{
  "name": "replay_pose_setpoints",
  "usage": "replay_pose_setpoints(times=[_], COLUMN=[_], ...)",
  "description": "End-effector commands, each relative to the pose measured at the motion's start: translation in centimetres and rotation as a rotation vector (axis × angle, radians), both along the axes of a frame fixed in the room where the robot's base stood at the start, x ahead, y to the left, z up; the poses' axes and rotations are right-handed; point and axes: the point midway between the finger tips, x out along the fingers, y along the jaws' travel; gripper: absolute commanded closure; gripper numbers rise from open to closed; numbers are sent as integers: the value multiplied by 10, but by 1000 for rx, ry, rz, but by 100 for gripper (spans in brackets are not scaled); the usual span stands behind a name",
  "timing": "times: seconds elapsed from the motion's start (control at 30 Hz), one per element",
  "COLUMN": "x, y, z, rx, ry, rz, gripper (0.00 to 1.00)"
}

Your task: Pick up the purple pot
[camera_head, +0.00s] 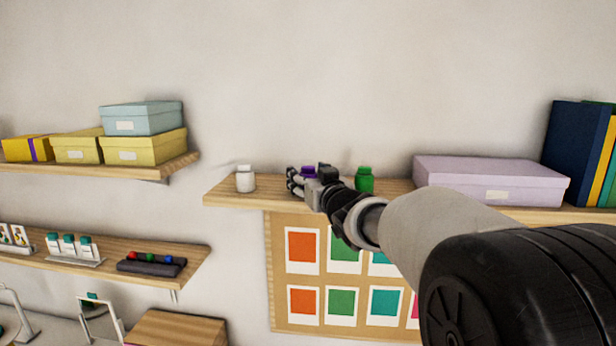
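The purple pot (308,171) stands on the upper right wooden shelf (232,194). Only its upper part shows, because my gripper (292,181) is in front of it and hides the rest. The gripper is at the height of the pot, with its fingers just left of and in front of it in the picture. I cannot tell whether the fingers touch the pot or are around it. The finger opening is too small and too covered to judge. A white pot (245,180) stands to the left and a green pot (364,180) to the right on the same shelf.
A lilac box (490,180) and upright books (575,150) stand farther right on that shelf. A board with coloured cards (276,262) hangs below it. Left shelves hold yellow boxes (145,148), a blue box (142,118) and a dark tray (150,266). The wall above is bare.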

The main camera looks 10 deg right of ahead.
Motion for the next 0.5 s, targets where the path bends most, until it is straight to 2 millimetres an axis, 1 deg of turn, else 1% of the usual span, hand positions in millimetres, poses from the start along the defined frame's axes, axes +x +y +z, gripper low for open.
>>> replay_pose_setpoints(times=[0.03, 0.07, 0.5], x=[0, 0, 0], y=[0, 0, 0], z=[0, 0, 0], rx=[0, 0, 0], ry=[0, 0, 0], rz=[0, 0, 0], gripper=[49, 51, 81])
